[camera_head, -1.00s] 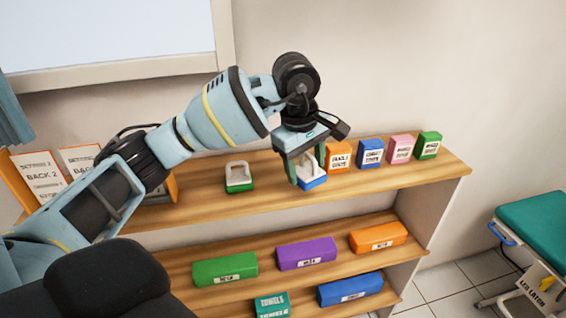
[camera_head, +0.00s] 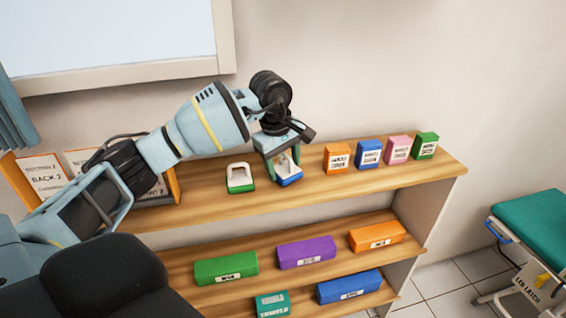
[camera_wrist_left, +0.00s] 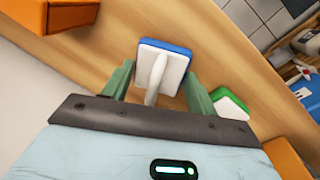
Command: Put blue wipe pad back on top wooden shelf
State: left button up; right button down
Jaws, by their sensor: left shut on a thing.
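The blue wipe pad (camera_head: 289,178) has a blue base and a white top with a loop handle. It is at the top wooden shelf (camera_head: 210,208), just right of a green pad (camera_head: 240,178) of the same shape. My left gripper (camera_head: 284,166) comes down from above and is shut on its white handle. In the left wrist view the blue pad (camera_wrist_left: 164,66) sits between the green fingers of my gripper (camera_wrist_left: 155,92). I cannot tell whether its base touches the shelf. My right gripper is not in view.
Small orange (camera_head: 337,158), blue (camera_head: 369,154), pink (camera_head: 398,150) and green (camera_head: 425,146) boxes stand to the right on the top shelf. Orange-framed cards (camera_head: 45,178) stand at the left. Long boxes lie on the lower shelves. Bare shelf shows along the front edge.

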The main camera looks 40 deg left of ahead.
aim_at(277, 172)
pick_arm(q)
jog(key=shift+f, duration=0.2)
jog(key=o, duration=0.9)
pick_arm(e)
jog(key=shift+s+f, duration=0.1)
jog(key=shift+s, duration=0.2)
pick_arm(q)
jog(key=shift+o, duration=0.2)
notch_tip(277, 172, up, 12)
jog(key=s, duration=0.2)
jog(key=shift+a, duration=0.25)
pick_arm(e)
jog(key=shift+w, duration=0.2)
